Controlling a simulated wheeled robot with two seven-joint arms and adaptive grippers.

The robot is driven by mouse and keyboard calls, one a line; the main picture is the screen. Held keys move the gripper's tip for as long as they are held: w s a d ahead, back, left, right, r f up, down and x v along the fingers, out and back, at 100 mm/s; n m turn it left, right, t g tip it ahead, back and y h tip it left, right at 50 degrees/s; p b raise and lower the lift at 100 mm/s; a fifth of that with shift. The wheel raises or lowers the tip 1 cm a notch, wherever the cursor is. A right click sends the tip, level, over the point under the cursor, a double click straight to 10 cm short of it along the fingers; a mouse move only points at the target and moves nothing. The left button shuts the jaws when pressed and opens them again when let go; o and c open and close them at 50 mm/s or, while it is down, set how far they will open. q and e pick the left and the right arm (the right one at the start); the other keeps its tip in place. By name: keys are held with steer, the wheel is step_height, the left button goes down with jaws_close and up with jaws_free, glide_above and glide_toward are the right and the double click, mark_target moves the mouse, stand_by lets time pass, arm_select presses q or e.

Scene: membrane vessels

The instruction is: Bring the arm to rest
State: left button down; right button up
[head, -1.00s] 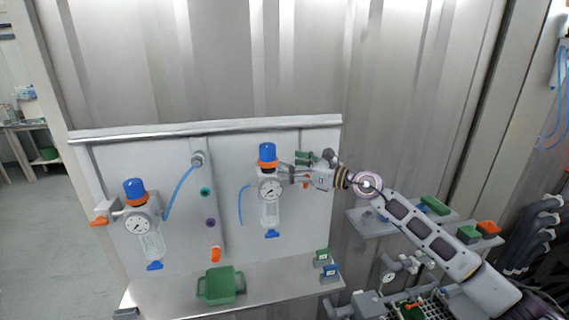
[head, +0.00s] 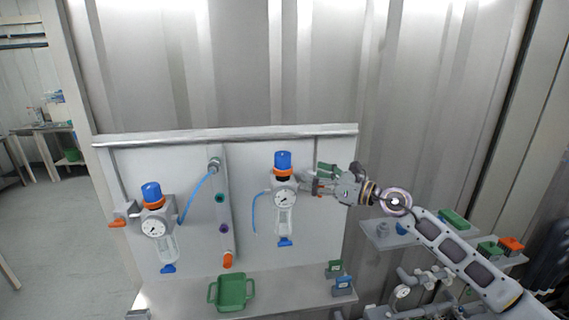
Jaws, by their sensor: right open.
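My right arm (head: 450,246) comes in from the lower right and reaches across to the panel. My right gripper (head: 316,183) is open, just right of the right-hand filter regulator (head: 284,199), which has a blue knob, a gauge and a clear bowl. Whether the fingers touch the regulator or the fitting beside it, I cannot tell. My left gripper is not in view.
A second regulator (head: 155,228) is on the panel's left. Blue hoses hang on the white panel (head: 190,160). A shelf (head: 385,238) with green and orange bins lies under my arm.

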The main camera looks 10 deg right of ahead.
steer(key=s+d+f+n+t+h, duration=0.1)
steer(key=s+d+f+n+h, duration=0.3)
steer(key=f+n, duration=0.55)
steer(key=s+d+f+n+t+h, duration=0.1)
steer(key=s+d+f+n+h, duration=0.15)
steer(key=f+n+h, duration=0.75)
steer(key=s+d+f+n+h, duration=0.25)
steer(key=s+n, duration=0.25)
steer(key=n, duration=1.1)
steer(key=s+a+f+m+g+y, duration=0.25)
steer(key=s+f+g, duration=0.35)
steer(key=s+f, duration=0.45)
steer(key=s+a+f+m+g+y, duration=0.1)
steer(key=s+f+m+g, duration=0.5)
steer(key=s, duration=0.7)
step_height(320, 180, down, 33)
steer(key=s+n, duration=0.2)
steer(key=s, duration=0.1)
steer(key=s+d+f, duration=0.2)
steer(key=s+f, duration=0.8)
steer(key=s, duration=0.1)
steer(key=s+d+f+g, duration=0.1)
steer(key=s+f, duration=0.9)
steer(key=s, duration=0.1)
steer(key=shift+d+g, duration=0.3)
steer(key=shift+d, duration=0.1)
